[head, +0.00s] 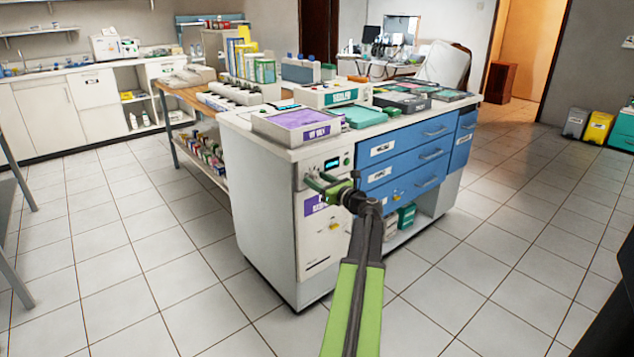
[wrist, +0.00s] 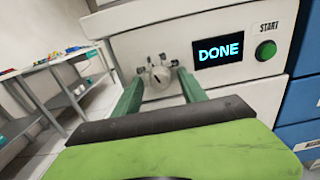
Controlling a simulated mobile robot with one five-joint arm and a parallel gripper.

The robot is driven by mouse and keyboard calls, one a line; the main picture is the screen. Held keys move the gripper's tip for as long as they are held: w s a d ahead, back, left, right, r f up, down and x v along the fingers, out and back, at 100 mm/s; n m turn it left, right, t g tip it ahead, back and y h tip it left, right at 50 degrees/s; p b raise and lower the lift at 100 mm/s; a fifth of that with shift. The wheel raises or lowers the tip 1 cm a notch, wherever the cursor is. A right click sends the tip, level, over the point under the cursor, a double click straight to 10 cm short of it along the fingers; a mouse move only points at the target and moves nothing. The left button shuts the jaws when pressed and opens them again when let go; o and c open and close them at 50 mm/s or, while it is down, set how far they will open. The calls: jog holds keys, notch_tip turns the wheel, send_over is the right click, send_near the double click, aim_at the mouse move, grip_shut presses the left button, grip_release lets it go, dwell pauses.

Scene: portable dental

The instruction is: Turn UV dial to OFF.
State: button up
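The dial (wrist: 160,77) is a small round pale knob with a dark pointer mark, on the white front panel of a cabinet. Small marks ring it, too small to read. A display (wrist: 219,50) to its right reads DONE, with a green START button (wrist: 266,50) beyond; the display also shows in the head view (head: 332,163). My gripper (wrist: 160,82) is open, its two green fingers on either side of the dial with visible gaps. In the head view my gripper (head: 319,184) is at the panel and the dial cannot be made out.
The cabinet (head: 268,200) carries a purple-topped tray (head: 300,118) and other boxes on its top. Blue drawers (head: 402,150) with handles are to the right of the panel. A shelved table (head: 205,152) stands behind left. The tiled floor around is clear.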

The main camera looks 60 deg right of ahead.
grip_shut()
jog(key=shift+a, duration=0.2)
jog(key=shift+d, duration=0.1)
jog(key=shift+w+r, duration=0.1)
dwell(0.4)
jog(key=shift+n, duration=1.5)
jog(key=shift+d+n, duration=0.1)
jog(key=shift+n, duration=2.4)
